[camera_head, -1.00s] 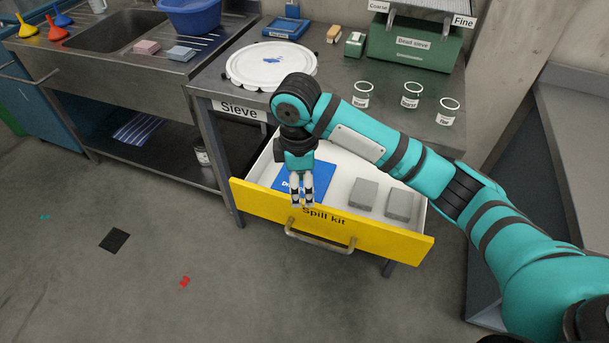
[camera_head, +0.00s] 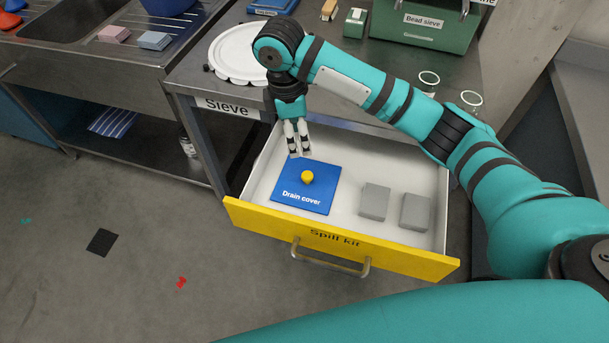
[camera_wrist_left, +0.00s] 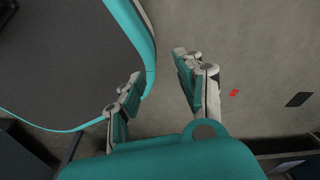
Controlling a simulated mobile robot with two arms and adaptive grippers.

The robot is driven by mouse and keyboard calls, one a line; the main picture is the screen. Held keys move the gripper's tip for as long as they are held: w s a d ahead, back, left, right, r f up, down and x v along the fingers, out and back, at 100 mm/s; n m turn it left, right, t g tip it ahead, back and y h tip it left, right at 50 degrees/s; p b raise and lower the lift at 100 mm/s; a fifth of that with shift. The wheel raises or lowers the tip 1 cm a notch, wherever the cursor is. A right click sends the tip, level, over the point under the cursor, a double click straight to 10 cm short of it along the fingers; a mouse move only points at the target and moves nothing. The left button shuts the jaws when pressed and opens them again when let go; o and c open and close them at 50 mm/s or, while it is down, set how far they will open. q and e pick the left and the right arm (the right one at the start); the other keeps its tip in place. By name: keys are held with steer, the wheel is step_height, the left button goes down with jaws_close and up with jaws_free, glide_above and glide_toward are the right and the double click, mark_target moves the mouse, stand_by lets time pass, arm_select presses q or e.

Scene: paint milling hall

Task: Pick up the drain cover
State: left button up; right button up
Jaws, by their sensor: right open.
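The drain cover (camera_head: 318,187) is a flat blue square with white lettering and a yellow knob (camera_head: 307,177). It lies in the left part of the open spill kit drawer (camera_head: 340,240), which has a yellow front. My right gripper (camera_head: 299,155) is open and points down at the back edge of the drain cover, behind the knob. Nothing is between its fingers. My left gripper (camera_wrist_left: 160,90) shows in the left wrist view, its fingers spread wide and empty, with floor beyond. It is not seen in the head view.
Two grey blocks (camera_head: 375,201) lie right of the drain cover in the drawer. The sieve table (camera_head: 215,75) above holds a round white lid (camera_head: 235,52), glass jars and the green bead sieve (camera_head: 420,35). A sink bench stands left. The floor has a black square (camera_head: 102,242) and red scrap (camera_head: 181,282).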

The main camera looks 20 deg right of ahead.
glide_above(307, 174)
steer(key=a, duration=0.1)
step_height(307, 174, down, 6)
steer(key=shift+s+r+p, duration=0.15)
steer(key=shift+r+p, duration=0.05)
steer(key=shift+p, duration=0.1)
step_height(307, 174, down, 3)
steer(key=shift+d+r, duration=0.1)
steer(key=shift+d+f, duration=0.1)
steer(key=shift+f, duration=0.75)
steer(key=f, duration=0.3)
steer(key=shift+d+f+p, duration=0.3)
steer(key=shift+p, duration=0.05)
steer(key=shift+f, duration=0.45)
steer(key=c, duration=1.1)
arm_select(q)
steer(key=shift+s+r, duration=0.25)
steer(key=shift+s, duration=0.35)
steer(key=shift+s+r, duration=0.25)
steer(key=shift+s, duration=0.3)
arm_select(e)
jaws_close()
